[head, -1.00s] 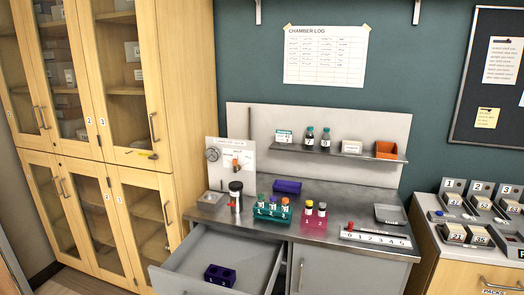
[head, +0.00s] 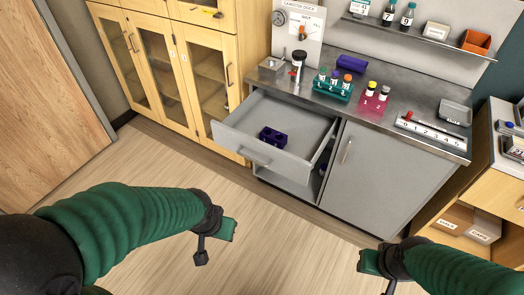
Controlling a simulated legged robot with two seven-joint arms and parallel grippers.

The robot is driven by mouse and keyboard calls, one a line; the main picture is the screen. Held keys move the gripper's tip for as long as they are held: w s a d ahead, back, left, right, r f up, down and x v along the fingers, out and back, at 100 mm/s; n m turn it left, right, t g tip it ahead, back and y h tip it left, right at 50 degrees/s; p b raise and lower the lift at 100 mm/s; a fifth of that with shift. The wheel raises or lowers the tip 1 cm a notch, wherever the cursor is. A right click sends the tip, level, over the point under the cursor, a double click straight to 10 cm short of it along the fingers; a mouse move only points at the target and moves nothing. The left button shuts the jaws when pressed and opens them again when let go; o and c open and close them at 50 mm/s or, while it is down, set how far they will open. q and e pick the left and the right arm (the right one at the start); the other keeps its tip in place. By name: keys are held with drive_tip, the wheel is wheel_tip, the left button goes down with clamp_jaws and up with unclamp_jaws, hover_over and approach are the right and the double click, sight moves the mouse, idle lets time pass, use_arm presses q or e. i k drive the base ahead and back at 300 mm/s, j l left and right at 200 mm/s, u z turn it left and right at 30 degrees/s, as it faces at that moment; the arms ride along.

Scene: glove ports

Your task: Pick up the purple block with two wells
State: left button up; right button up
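A dark purple block (head: 272,137) lies in the open drawer (head: 243,149), toward its left end; dark wells show in its top, though their number is hard to make out. A second purple block (head: 352,64) lies on the counter behind the teal rack, and its wells cannot be made out. My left gripper (head: 216,243) is over the floor, in front of and below the drawer, apart from it. My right gripper (head: 376,275) is at the lower right, in front of the cabinet. Neither appears to hold anything; their finger openings are unclear.
On the counter stand a teal rack (head: 333,89) with vials, a pink rack (head: 374,100) with two vials, a dark-lidded jar (head: 298,64) and a numbered strip (head: 431,132). A grey cabinet door (head: 369,182) is right of the drawer. The floor before it is clear.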

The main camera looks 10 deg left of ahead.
sight(270, 136)
drive_tip(key=i+j, duration=1.45)
drive_tip(key=i, duration=0.15)
